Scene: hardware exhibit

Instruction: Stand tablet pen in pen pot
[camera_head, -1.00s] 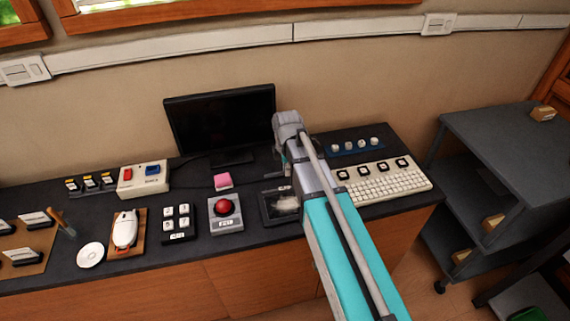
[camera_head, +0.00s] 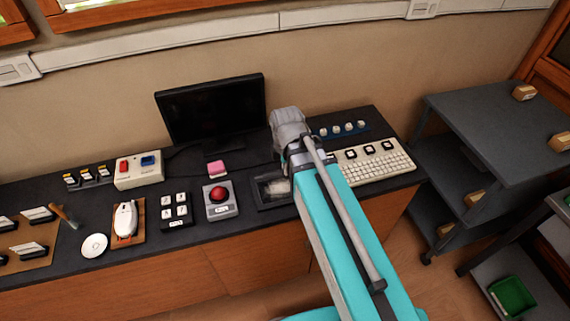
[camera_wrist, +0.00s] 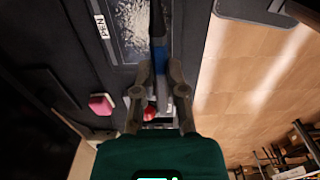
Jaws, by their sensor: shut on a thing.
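In the wrist view my gripper (camera_wrist: 157,93) is shut on a slim dark and blue pen (camera_wrist: 158,45), which extends from the fingers to the top edge of the picture. Behind it lies a dark framed panel (camera_wrist: 130,30) with a whitish speckled face and a label that seems to read PEN. In the head view my arm reaches over the counter's right part and hides the gripper and pen. The panel (camera_head: 270,191) shows beside the arm. At the far left a small, perhaps clear holder (camera_head: 70,223) has a brown stick leaning in it; I cannot tell whether it is the pen pot.
A red button box (camera_head: 220,207), a keypad (camera_head: 176,211) and a pink block (camera_head: 217,169) stand left of my arm. A monitor (camera_head: 212,108) stands behind. A keyboard (camera_head: 378,166) lies right of the arm. Grey shelves (camera_head: 490,115) stand at the right.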

